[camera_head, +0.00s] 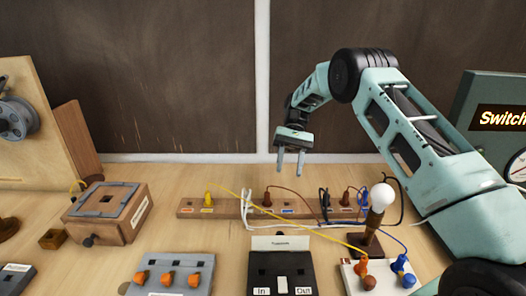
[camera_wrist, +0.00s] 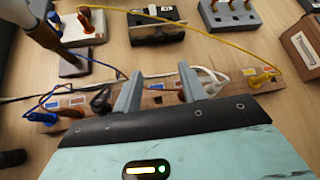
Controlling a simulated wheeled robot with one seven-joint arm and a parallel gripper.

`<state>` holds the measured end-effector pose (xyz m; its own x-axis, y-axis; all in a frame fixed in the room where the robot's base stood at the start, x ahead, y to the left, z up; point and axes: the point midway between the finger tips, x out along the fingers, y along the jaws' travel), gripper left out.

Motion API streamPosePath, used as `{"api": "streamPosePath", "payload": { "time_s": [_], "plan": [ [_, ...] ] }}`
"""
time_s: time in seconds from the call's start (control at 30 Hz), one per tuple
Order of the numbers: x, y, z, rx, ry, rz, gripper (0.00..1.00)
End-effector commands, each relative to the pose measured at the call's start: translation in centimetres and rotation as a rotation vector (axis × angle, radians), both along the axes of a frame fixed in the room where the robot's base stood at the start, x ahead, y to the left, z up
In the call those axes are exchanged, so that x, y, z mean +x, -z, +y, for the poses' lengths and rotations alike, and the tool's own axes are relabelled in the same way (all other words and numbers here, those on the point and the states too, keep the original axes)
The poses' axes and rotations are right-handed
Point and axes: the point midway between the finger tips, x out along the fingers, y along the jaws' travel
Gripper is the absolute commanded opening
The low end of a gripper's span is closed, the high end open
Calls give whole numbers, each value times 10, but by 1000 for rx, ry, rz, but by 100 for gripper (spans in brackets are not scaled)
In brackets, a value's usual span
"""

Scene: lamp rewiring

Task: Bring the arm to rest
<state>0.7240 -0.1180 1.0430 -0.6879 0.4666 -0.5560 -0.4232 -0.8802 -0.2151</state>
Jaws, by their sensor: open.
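My gripper (camera_head: 290,160) is open and empty, raised above the back of the table, with its two grey fingers pointing down. In the wrist view my gripper (camera_wrist: 170,97) shows its fingers apart, with part of the wooden terminal strip seen beyond them. The wooden terminal strip (camera_head: 226,209) lies along the table below it, with coloured plugs and wires in it. My arm reaches in from the right, bent at a high elbow. The fingers appear clear of the strip and wires.
A lamp bulb (camera_head: 382,195) stands upright on its post at the right, among blue and yellow wires. A black switch box (camera_head: 283,268), a grey box with orange knobs (camera_head: 170,274) and a wooden box (camera_head: 108,210) stand in front. A green Switch panel (camera_head: 490,100) rises at right.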

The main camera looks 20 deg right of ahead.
Motion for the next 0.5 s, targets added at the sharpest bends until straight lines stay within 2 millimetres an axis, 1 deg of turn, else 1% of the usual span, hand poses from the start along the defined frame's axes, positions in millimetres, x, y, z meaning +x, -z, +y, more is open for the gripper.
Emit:
{"api": "streamPosePath", "payload": {
  "time_s": [0.17, 0.27, 0.37, 0.4, 0.47, 0.5],
  "plan": [
    [-1, -2, 3, 0, -4, -4, 41],
    [-6, -12, 20, -6, -30, -42, 41],
    [-20, -28, 52, -18, -84, -114, 41],
    [-29, -36, 68, -25, -112, -152, 41],
    [-45, -46, 91, -34, -159, -211, 41],
    [-57, -53, 106, -39, -193, -254, 41]
  ]
}}
